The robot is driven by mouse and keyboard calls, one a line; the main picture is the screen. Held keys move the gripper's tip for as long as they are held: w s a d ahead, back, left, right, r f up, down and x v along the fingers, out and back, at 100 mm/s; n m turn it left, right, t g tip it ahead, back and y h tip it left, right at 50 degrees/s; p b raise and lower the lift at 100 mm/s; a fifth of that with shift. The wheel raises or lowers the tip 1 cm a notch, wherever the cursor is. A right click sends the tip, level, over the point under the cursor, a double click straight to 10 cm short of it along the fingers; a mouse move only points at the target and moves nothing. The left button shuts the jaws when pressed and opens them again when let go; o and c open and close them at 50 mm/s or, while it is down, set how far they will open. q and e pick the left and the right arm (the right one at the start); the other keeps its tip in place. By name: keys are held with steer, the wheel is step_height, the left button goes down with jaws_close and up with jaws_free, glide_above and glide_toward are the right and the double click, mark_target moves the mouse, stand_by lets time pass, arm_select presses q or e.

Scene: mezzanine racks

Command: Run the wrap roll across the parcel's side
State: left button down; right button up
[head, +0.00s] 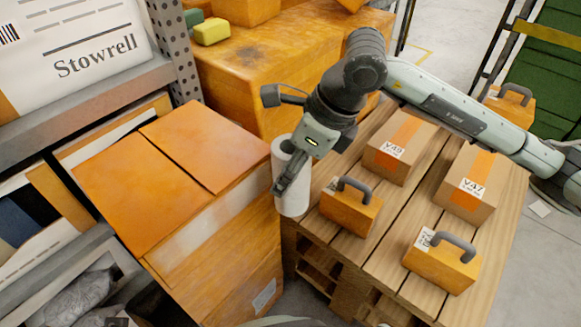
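The parcel (165,150) is a large orange carton with two top flaps, standing left of centre. A pale, see-through band (215,220) runs along the upper part of its near right side, and a small label sits lower down. The white wrap roll (291,200) stands roughly upright at the parcel's right corner. Whether it touches the parcel is unclear. My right gripper (277,143) reaches in from the right with its fingers spread wide. One finger is out to the upper left; the other overlaps the roll's front. My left gripper is out of view.
A wooden pallet (400,270) on the right bears several boxes, some with dark handles. A metal rack (90,100) with a Stowrell carton (70,50) stands on the left. A large orange crate (260,75) with a yellow-green block (212,31) lies behind.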

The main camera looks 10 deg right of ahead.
steer(key=shift+w+a+b, duration=0.3)
steer(key=shift+w+a, duration=0.35)
steer(key=shift+w, duration=0.2)
stand_by(0.6)
steer(key=shift+s+a, duration=0.1)
steer(key=shift+s+a+r+b, duration=0.1)
steer(key=shift+s+a+b, duration=0.2)
steer(key=shift+s+a, duration=0.4)
steer(key=shift+s+a+f+b, duration=0.1)
steer(key=shift+s+a+b, duration=0.3)
steer(key=shift+a, duration=0.5)
steer(key=shift+s+a+r+b, duration=0.1)
steer(key=shift+s+a+b, duration=0.15)
steer(key=shift+s+a, duration=0.45)
steer(key=shift+s+a+b, duration=0.35)
steer(key=shift+s+a, duration=0.25)
steer(key=shift+a, duration=0.25)
steer(key=shift+s+a+b, duration=0.35)
steer(key=shift+s+a, duration=0.2)
steer(key=shift+a, duration=0.25)
steer(key=shift+s+a+b, duration=0.35)
steer(key=shift+s+a, duration=0.25)
steer(key=shift+a, duration=0.25)
